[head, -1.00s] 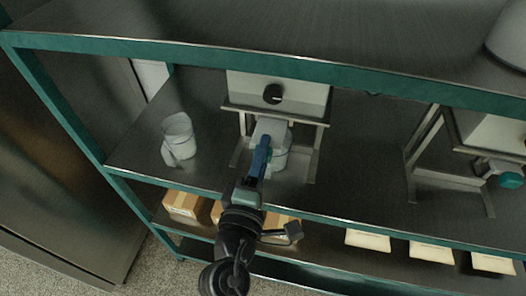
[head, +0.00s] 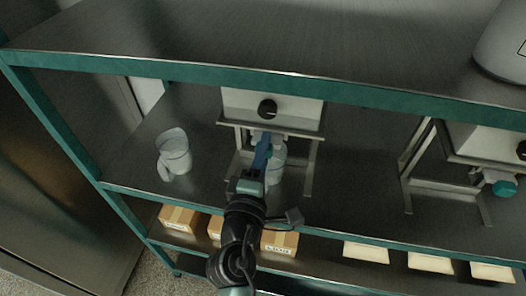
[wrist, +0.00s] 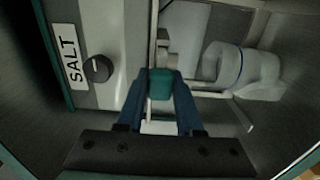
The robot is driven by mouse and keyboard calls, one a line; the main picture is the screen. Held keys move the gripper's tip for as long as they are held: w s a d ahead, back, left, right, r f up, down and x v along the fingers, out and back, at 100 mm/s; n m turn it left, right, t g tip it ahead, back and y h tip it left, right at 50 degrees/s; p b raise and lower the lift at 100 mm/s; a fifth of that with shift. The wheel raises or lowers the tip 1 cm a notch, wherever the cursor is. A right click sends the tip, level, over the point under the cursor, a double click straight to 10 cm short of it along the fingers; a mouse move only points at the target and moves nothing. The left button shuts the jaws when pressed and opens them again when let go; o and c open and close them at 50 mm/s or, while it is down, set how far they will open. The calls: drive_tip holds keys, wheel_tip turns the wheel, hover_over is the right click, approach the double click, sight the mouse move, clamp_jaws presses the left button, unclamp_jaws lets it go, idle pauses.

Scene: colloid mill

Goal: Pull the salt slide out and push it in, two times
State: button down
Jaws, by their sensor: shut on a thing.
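The salt dispenser (head: 240,105) is a pale box with a dark round knob, on a metal stand in the shelf bay. Its SALT label (wrist: 70,53) reads clearly in the wrist view. My gripper (head: 264,142) reaches in under the front of the box. In the wrist view my fingers are shut on the teal handle of the salt slide (wrist: 160,83). Little of the slide's plate shows, and the handle sits close to the box. A pale jug (head: 276,170) stands below the slide, partly hidden by my gripper.
Another pale jug (head: 174,152) stands to the left on the same shelf. A second dispenser with a teal handle (head: 500,187) is at the right. The teal shelf edge (head: 390,242) runs below my arm. Cartons (head: 280,241) and pale packets (head: 366,252) lie lower down.

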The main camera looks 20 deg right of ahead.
drive_tip(key=c, duration=0.6)
unclamp_jaws()
drive_tip(key=shift+o, duration=0.2)
drive_tip(key=b+v, duration=0.4)
drive_tip(key=v, duration=0.9)
